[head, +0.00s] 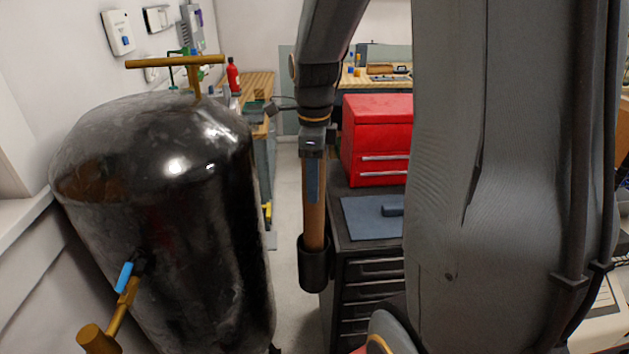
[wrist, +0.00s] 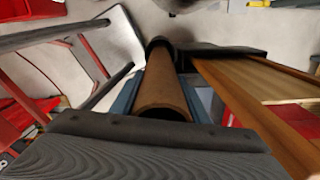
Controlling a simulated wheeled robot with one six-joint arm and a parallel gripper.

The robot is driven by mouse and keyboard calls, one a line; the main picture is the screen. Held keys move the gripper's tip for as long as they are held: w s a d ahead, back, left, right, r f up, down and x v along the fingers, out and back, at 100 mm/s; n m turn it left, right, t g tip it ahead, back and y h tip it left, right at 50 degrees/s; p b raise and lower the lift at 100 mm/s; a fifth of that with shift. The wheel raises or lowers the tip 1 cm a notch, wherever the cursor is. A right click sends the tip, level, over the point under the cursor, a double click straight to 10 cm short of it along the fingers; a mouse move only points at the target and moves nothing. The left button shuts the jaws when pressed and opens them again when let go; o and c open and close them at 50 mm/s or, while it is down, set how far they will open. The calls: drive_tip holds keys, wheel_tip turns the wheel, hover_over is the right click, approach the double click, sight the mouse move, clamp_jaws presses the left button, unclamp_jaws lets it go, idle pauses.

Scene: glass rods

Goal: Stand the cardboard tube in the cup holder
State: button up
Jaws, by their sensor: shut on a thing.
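The brown cardboard tube (head: 315,222) is upright in the head view, over the black cup holder (head: 313,270) at the side of the dark drawer cabinet. Its lower end is hidden behind the cup holder's front wall and looks to be inside the cup. Whether it touches the bottom cannot be seen. My gripper (head: 313,190) is shut on the tube's upper part, with a blue finger pad showing against it. In the wrist view, the tube (wrist: 165,90) runs away from my gripper (wrist: 157,92) toward the dark cup rim (wrist: 157,43), with its near open end facing the camera.
A large black tank (head: 160,210) with brass handles stands close on the left. A red toolbox (head: 377,138) and a blue mat (head: 365,222) are on the cabinet top. Bare floor (head: 288,205) shows between tank and cabinet. My arm hides much of the right.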

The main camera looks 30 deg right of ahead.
drive_tip(key=o, duration=1.5)
drive_tip(key=shift+f, duration=0.1)
drive_tip(key=shift+c, duration=0.2)
wheel_tip(320, 180, up, 12)
drive_tip(key=b, duration=0.3)
